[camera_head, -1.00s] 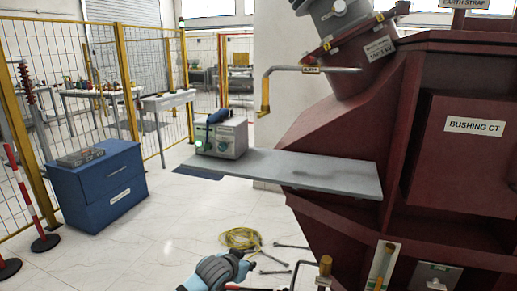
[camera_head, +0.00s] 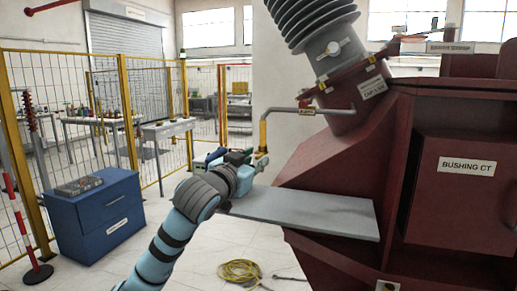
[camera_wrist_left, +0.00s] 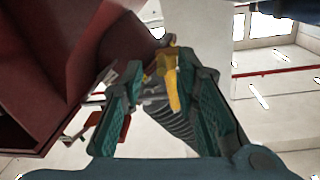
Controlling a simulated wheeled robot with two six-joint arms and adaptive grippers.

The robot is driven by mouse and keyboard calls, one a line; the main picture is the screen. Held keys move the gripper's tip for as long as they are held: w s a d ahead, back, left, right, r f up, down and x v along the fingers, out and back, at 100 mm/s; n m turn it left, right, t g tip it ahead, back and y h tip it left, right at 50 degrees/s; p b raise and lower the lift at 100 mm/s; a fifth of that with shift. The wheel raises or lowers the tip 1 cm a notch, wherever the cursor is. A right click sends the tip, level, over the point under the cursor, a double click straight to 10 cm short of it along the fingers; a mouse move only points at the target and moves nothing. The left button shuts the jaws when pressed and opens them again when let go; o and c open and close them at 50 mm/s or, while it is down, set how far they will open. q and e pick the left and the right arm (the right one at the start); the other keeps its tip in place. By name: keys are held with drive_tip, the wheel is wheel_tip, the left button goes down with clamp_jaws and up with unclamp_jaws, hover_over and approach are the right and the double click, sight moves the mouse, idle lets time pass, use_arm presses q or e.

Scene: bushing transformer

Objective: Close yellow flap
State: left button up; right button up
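The yellow flap (camera_head: 263,136) hangs from the end of a grey pipe (camera_head: 300,111) on the red transformer (camera_head: 350,150). It also shows in the left wrist view (camera_wrist_left: 173,88), between the two green fingers. My left gripper (camera_head: 254,160) is at the lower end of the flap, above the grey shelf. In the left wrist view the fingers (camera_wrist_left: 168,75) are spread apart, one on each side of the flap. I see no grip on it; whether a finger touches it I cannot tell. My right gripper is not in view.
A grey shelf (camera_head: 310,213) juts left from the transformer below the gripper. A blue cabinet (camera_head: 95,215) stands left. A yellow cable coil (camera_head: 240,271) lies on the floor.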

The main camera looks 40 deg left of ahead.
sight(258, 154)
use_arm(q)
drive_tip(key=shift+x, duration=1.3)
drive_tip(key=shift+c, duration=0.6)
clamp_jaws()
drive_tip(key=shift+w+d+r+n+y+p, duration=0.25)
drive_tip(key=shift+n+y+p, duration=0.25)
drive_tip(key=shift+p, duration=0.65)
drive_tip(key=shift+y, duration=0.4)
drive_tip(key=shift+a+f, duration=0.1)
drive_tip(key=shift+f, duration=0.1)
